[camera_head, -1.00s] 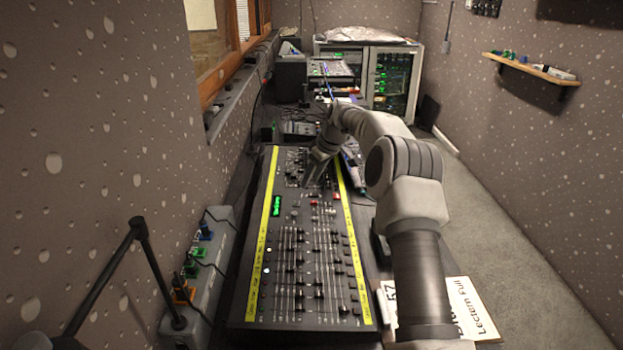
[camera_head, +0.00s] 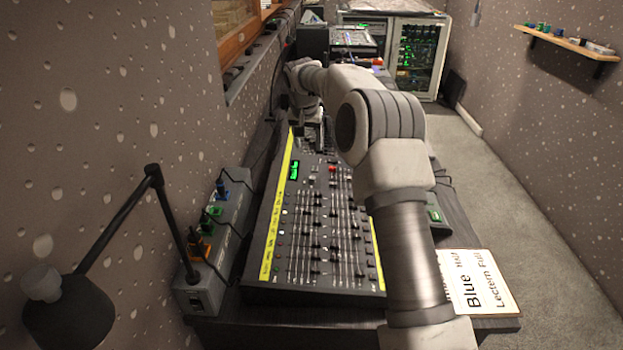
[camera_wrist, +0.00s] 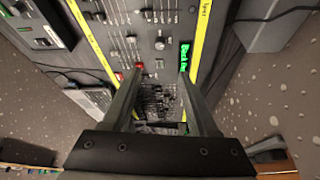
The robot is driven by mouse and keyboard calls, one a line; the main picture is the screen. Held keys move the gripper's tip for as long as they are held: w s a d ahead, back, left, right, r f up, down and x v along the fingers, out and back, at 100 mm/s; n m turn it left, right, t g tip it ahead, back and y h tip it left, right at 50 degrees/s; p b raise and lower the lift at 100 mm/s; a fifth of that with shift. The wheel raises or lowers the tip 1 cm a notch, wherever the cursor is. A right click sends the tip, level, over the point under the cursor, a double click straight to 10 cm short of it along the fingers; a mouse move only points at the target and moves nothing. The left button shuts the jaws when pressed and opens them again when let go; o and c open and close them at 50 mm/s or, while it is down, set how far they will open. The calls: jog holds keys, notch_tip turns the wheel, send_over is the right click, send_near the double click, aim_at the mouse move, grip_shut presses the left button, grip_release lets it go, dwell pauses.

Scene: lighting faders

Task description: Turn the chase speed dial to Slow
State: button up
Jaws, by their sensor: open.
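The lighting console (camera_head: 262,272) is a long dark desk with yellow strips, faders, small knobs and a green lit display (camera_head: 294,170). I cannot read which knob is the chase speed dial, and no "Slow" mark is legible. My gripper (camera_wrist: 163,76) is open and empty, its two fingers apart over the console. In the head view it is over the console's far end, largely hidden by my arm.
A power strip with coloured plugs (camera_head: 205,245) runs along the left wall. A black desk lamp (camera_head: 70,310) stands front left. A sign reading "Blue" and "Lectern Full" (camera_head: 485,290) lies at the right. Equipment racks (camera_head: 410,60) stand at the back.

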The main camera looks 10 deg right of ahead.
aim_at(312, 178)
jog(key=b+x, duration=0.1)
jog(key=x, duration=1.6)
jog(key=shift+w+d, duration=0.1)
grip_shut()
